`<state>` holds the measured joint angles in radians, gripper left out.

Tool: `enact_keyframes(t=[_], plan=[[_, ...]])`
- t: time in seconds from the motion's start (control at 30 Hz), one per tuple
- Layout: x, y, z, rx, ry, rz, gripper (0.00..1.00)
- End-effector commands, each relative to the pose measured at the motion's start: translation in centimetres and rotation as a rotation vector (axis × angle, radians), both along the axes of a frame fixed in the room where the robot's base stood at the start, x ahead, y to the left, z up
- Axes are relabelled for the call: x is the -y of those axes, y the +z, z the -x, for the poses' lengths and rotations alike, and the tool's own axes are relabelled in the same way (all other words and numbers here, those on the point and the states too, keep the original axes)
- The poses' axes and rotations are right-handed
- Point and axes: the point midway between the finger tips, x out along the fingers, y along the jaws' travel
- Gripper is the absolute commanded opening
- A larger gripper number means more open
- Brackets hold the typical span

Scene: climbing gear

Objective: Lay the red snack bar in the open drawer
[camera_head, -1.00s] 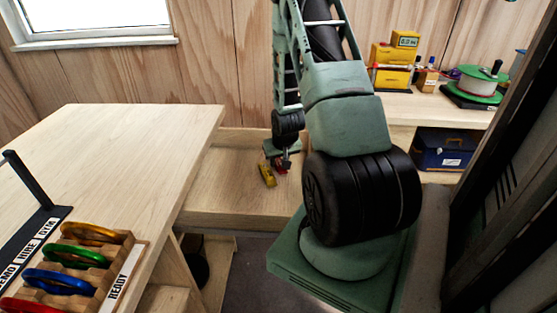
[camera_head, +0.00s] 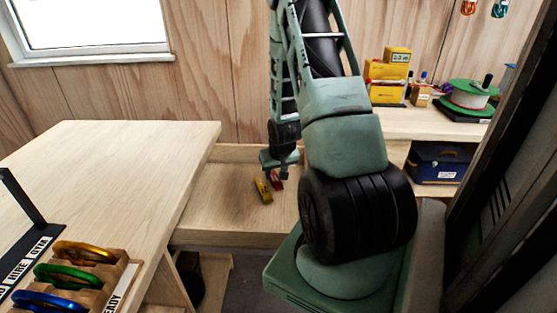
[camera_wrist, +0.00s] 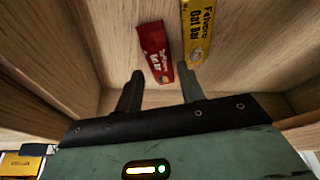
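The red snack bar (camera_head: 277,181) lies on the floor of the open wooden drawer (camera_head: 215,212), beside a yellow oat bar (camera_head: 263,191). In the wrist view the red bar (camera_wrist: 154,46) lies flat, its near end seen between my fingertips, with the yellow bar (camera_wrist: 197,30) just to its right. My gripper (camera_head: 281,174) is above the drawer by the red bar. In the wrist view my gripper (camera_wrist: 160,70) has its two fingers apart with nothing held between them. The drawer's walls show on both sides there.
A pale wooden worktop (camera_head: 110,165) stands left of the drawer, with a rack of coloured carabiners (camera_head: 85,270) at its front. A shelf at right holds yellow boxes (camera_head: 385,82) and a green spool (camera_head: 468,95); a blue case (camera_head: 440,164) sits below.

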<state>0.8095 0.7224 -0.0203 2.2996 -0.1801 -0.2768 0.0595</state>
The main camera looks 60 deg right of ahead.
Motion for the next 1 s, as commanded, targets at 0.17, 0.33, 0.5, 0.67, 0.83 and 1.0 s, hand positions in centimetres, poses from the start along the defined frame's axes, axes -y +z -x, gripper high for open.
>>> enact_keyframes(t=[0.17, 0.33, 0.5, 0.67, 0.83, 1.0], plan=[[-0.9, 3.5, 1.0, 0.003, -0.001, 0.002, 0.39], [-1.6, 6.2, 1.9, 0.002, -0.001, 0.002, 0.39], [-2.1, 7.9, 2.4, 0.001, 0.0, 0.001, 0.39], [-2.3, 8.4, 2.6, 0.0, 0.001, 0.0, 0.39], [-2.8, 8.6, 2.3, -0.001, 0.012, -0.002, 0.39], [-8.5, 10.2, -1.2, -0.021, 0.153, -0.025, 0.39]])
